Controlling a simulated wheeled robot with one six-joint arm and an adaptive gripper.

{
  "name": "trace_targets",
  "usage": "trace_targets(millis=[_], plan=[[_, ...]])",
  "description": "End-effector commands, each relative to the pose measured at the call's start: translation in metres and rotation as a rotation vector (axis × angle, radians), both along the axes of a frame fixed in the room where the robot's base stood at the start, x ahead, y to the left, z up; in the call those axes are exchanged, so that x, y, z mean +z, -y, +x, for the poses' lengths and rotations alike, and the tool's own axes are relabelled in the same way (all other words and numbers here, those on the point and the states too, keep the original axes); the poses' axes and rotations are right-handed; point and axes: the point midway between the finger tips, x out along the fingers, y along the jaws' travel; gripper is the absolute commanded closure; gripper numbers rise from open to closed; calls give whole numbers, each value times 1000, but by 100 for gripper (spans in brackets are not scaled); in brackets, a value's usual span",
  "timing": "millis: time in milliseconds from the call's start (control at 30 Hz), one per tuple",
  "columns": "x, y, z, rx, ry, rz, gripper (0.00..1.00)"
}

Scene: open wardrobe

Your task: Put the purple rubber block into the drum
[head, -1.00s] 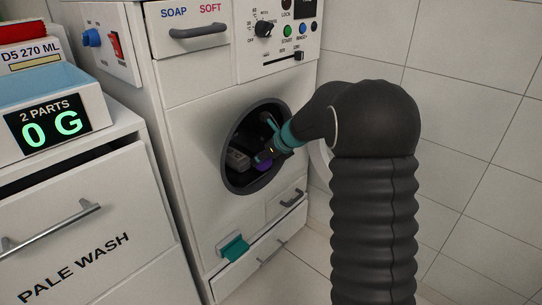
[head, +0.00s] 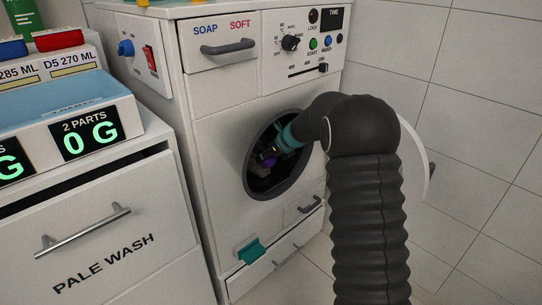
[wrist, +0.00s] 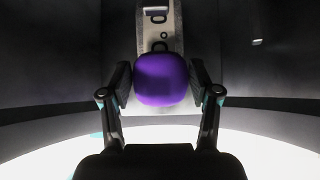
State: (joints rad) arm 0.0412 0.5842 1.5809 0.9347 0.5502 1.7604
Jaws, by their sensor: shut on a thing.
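The purple rubber block (wrist: 161,78) is between the two fingers of my gripper (wrist: 160,84) in the wrist view, with a finger pad against each side. In the wrist view, the dark curved drum wall (wrist: 45,65) surrounds the gripper. A pale grey metal-like piece (wrist: 160,20) stands behind the block. Whether the block touches it or the drum wall, I cannot tell.
The opening's rim is close around my arm. The round white door (head: 413,150) stands open at the right, behind my arm. A teal latch (head: 250,250) sits low on the machine's front. The PALE WASH drawer (head: 110,240) and a scale reading 0 G (head: 90,138) are at the left.

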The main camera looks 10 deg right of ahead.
Motion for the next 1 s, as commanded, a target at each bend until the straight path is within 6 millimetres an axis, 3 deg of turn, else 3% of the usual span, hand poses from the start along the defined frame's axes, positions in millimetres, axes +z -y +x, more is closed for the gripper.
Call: trace_targets(millis=[200, 233, 333, 733, 1000], plan=[[0, 0, 0, 0, 0, 0, 84], [0, 0, 0, 0, 0, 0, 31], [0, 0, 0, 0, 0, 0, 9], [3, 2, -2, 0, 0, 0, 9], [28, 15, -20, -1, 2, -1, 9]])
